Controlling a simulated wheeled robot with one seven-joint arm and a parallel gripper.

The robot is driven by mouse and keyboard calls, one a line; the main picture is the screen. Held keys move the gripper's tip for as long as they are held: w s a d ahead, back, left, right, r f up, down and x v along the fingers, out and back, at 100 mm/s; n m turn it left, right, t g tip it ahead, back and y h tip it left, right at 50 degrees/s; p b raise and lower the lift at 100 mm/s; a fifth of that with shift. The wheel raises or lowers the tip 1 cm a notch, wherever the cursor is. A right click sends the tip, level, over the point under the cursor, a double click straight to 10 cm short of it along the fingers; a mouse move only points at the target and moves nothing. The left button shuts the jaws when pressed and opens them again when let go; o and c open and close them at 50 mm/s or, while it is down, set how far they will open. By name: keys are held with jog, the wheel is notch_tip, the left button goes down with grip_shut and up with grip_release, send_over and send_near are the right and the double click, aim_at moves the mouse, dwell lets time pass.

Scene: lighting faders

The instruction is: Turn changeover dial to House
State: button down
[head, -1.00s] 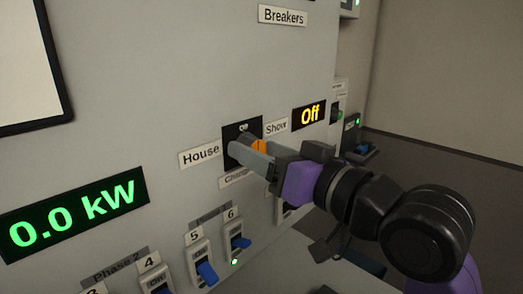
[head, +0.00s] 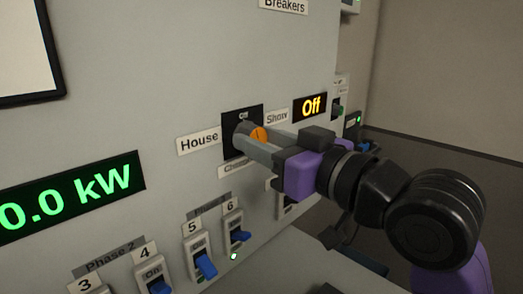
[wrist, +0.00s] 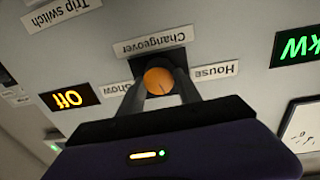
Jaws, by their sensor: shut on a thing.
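The changeover dial (head: 259,134) is an orange round knob on a black plate (head: 236,117) on the grey panel. It also shows in the wrist view (wrist: 159,81), between the two fingers. My gripper (head: 246,140) is shut on the dial, one finger on each side. The House label (head: 199,142) is left of the dial in the head view, and the Show label (head: 277,117) is right of it. The display beside it reads Off (head: 312,106). My fingers cover part of the dial, and its pointer direction is hard to tell.
Below the dial are several blue breaker switches (head: 205,266). A green display (head: 70,197) at lower left ends in 0 kW. A whiteboard-like panel (head: 28,50) is at upper left.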

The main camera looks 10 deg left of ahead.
jog(key=n+b, duration=0.2)
jog(key=n, duration=0.1)
jog(key=n+b, duration=0.5)
jog(key=n, duration=0.1)
jog(key=shift+f+y+b, duration=0.25)
jog(key=shift+y+b, duration=0.05)
jog(key=shift+y, duration=0.1)
jog(key=shift+r+n, duration=0.1)
jog(key=shift+n, duration=0.3)
jog(key=c, duration=0.8)
grip_release()
jog(key=shift+c, duration=0.2)
jog(key=shift+s, duration=0.1)
jog(key=b+v, duration=0.1)
jog(key=v, duration=0.6)
jog(key=shift+s+d, duration=0.2)
jog(key=shift+d, duration=0.1)
